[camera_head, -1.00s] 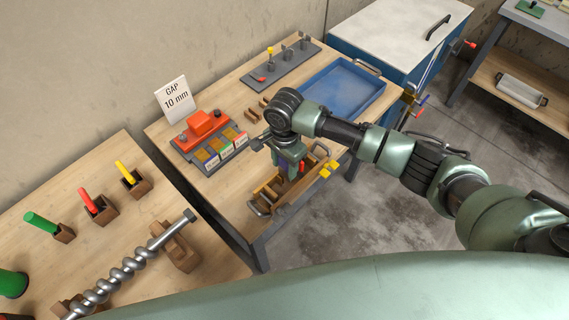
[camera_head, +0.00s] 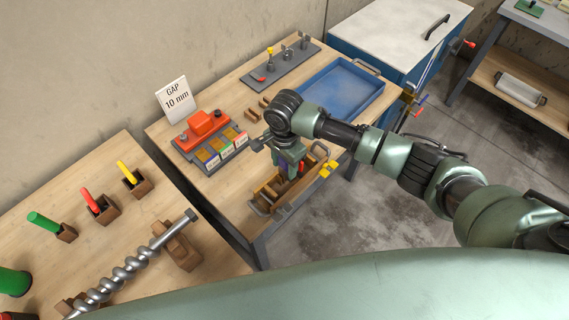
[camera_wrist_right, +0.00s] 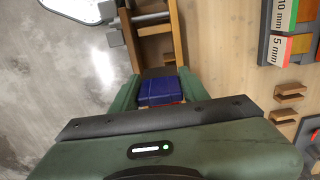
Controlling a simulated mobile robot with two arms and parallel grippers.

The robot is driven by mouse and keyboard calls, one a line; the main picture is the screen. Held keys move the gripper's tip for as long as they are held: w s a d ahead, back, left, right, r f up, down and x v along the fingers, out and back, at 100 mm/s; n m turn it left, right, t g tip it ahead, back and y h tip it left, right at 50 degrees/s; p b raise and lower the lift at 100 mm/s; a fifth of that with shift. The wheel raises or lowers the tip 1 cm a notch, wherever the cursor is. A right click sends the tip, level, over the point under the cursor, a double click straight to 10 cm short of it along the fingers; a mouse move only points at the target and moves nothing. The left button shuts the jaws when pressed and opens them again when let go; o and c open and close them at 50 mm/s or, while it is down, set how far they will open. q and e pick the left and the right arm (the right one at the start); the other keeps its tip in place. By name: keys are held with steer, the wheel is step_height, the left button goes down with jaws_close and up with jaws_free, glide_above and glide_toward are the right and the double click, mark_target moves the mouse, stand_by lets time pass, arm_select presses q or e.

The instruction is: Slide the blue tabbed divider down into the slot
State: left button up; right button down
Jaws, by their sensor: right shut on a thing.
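My right gripper (camera_head: 288,163) is over the wooden box with metal handles (camera_head: 268,207) at the front of the workbench. In the right wrist view its green fingers (camera_wrist_right: 158,95) are shut on the blue tabbed divider (camera_wrist_right: 158,88), which shows as a blue block between them. The box shows beyond it in that view (camera_wrist_right: 178,38). In the head view the gripper mostly covers the divider, and its lower edge and the slot are hidden, so I cannot tell whether it is in the slot. My left gripper is not in view.
An orange device on a grey base with labelled gauge blocks (camera_head: 227,151) stands left of the box, near a "GAP 10 mm" sign (camera_head: 175,99). A blue tray (camera_head: 342,92) lies behind. Yellow clamp-like parts (camera_head: 328,169) are at the box's right end.

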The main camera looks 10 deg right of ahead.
mark_target(285, 177)
steer(key=shift+p, duration=0.35)
steer(key=shift+f+b, duration=0.95)
steer(key=shift+f, duration=1.6)
steer(key=c, duration=0.7)
jaws_free()
steer(key=shift+o, duration=0.2)
step_height(285, 177, up, 8)
steer(key=shift+f+b, duration=0.1)
steer(key=shift+b, duration=0.6)
